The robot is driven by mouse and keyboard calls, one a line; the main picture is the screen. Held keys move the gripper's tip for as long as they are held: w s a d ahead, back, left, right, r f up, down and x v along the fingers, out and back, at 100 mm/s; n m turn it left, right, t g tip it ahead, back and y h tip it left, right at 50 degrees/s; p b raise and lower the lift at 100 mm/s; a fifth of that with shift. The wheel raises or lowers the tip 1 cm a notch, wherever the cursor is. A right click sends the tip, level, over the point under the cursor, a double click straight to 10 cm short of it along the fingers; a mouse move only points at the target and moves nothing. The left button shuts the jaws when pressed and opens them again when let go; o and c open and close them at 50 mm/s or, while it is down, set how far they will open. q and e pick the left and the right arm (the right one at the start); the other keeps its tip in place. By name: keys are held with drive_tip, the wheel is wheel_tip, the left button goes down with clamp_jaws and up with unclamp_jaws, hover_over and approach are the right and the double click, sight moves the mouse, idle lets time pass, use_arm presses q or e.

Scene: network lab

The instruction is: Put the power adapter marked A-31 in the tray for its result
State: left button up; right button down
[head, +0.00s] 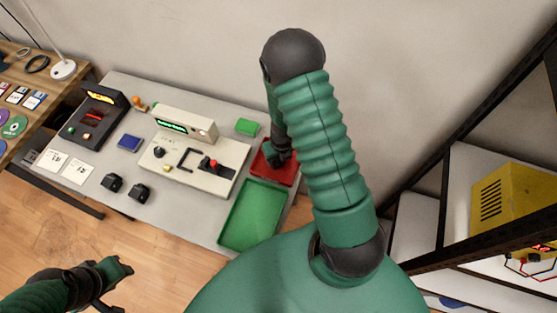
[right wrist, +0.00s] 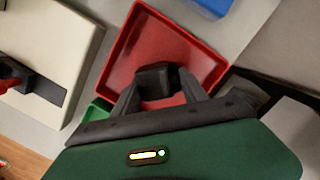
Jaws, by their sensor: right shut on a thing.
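My right gripper (right wrist: 163,92) is shut on a black power adapter (right wrist: 156,76), over the red tray (right wrist: 205,62). I cannot tell whether the adapter touches the tray floor, and no marking on it is readable. In the head view my right gripper (head: 281,158) is at the red tray (head: 289,171), partly behind my own arm. The empty green tray (head: 252,215) lies in front of the red one. Two more black adapters (head: 112,183) (head: 139,192) lie on the grey table. My left gripper (head: 116,286) is open and empty at lower left, off the table's front edge.
A beige test device (head: 190,163) with a lit green display stands left of the trays. A dark device (head: 90,118), white papers (head: 77,172), a blue block (head: 129,143) and a green block (head: 247,127) share the table. A shelf with a yellow unit (head: 510,200) is at right.

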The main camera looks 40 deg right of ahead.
drive_tip(key=shift+a, duration=0.2)
drive_tip(key=c, duration=1.1)
unclamp_jaws()
drive_tip(key=shift+f, duration=0.1)
drive_tip(key=o, duration=0.5)
drive_tip(key=shift+d, duration=0.15)
wheel_tip(320, 180, up, 12)
drive_tip(key=s+p, duration=0.2)
drive_tip(key=p, duration=0.5)
drive_tip(key=s+a+r+m, duration=0.1)
drive_tip(key=a+r+m, duration=0.3)
drive_tip(key=m, duration=0.6)
drive_tip(key=s+a+r+m, duration=0.1)
drive_tip(key=a+r+m, duration=0.3)
drive_tip(key=m, duration=0.7)
drive_tip(key=s+a+r+m+t, duration=0.1)
drive_tip(key=a+r+m, duration=0.4)
drive_tip(key=m, duration=0.6)
drive_tip(key=shift+s+a+r, duration=0.1)
drive_tip(key=shift+s+a, duration=0.1)
drive_tip(key=shift+a, duration=0.75)
